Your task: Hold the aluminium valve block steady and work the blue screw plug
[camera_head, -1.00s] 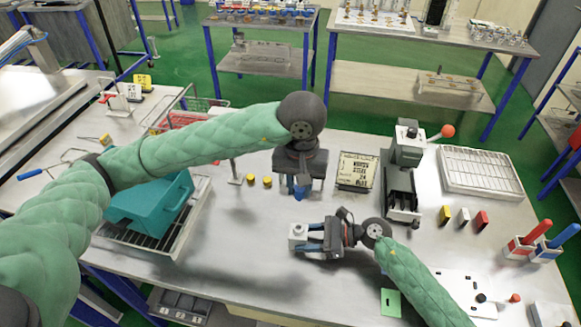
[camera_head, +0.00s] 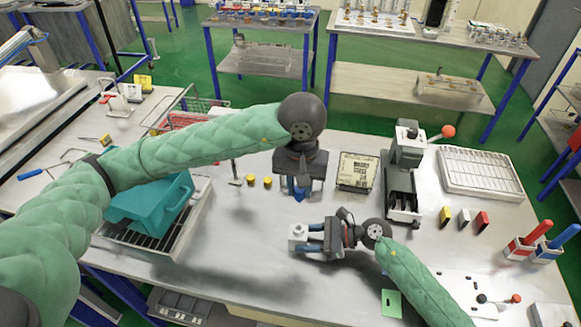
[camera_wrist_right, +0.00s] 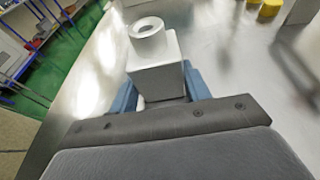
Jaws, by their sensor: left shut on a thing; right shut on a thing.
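The aluminium valve block (camera_head: 297,236) is a small pale cube with a round collar on top. My right gripper (camera_head: 312,240) is shut on it, just above or on the bench; I cannot tell which. In the right wrist view the block (camera_wrist_right: 158,82) sits between the blue fingers, and its collar shows an open, empty bore. My left gripper (camera_head: 298,187) points down behind the block, shut on the blue screw plug (camera_head: 299,197). Only the plug's lower tip shows, and it is apart from the block.
A teal toolbox-like case (camera_head: 150,205) stands on a rack at the left. Two yellow caps (camera_head: 250,180), a labelled box (camera_head: 355,171) and a lever press (camera_head: 403,175) stand behind. A white tray (camera_head: 480,173) lies at the right. The bench before the block is clear.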

